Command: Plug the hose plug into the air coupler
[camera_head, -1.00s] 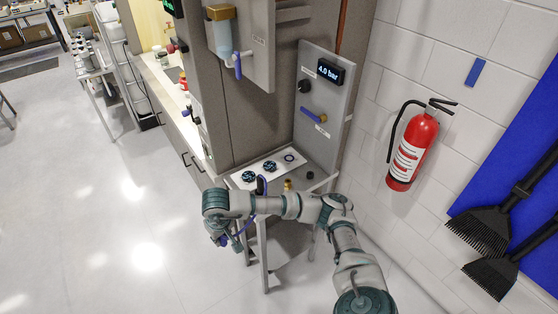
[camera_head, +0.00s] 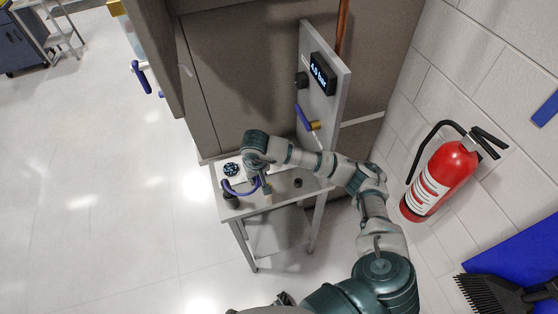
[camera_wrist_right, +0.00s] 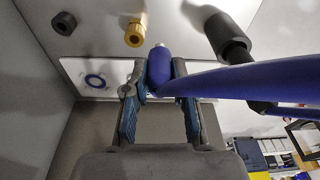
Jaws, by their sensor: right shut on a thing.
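My right gripper (camera_wrist_right: 160,95) is shut on the blue hose plug (camera_wrist_right: 159,70), whose silver tip points toward the top of the wrist view. The brass air coupler (camera_wrist_right: 135,32) stands on the pale table surface, up and left of the tip; the two look apart, but depth is hard to judge. The blue hose (camera_wrist_right: 245,82) runs off to the right from the plug. In the head view my right gripper (camera_head: 264,183) points down over the small table, and the hose (camera_head: 238,192) loops to its left. My left gripper does not clearly show.
A black cylinder (camera_wrist_right: 229,38) stands right of the coupler, and a black knob (camera_wrist_right: 64,22) left of it. A grey panel (camera_head: 322,90) with a "4.0 bar" display rises behind the table (camera_head: 282,205). A fire extinguisher (camera_head: 440,180) hangs at right.

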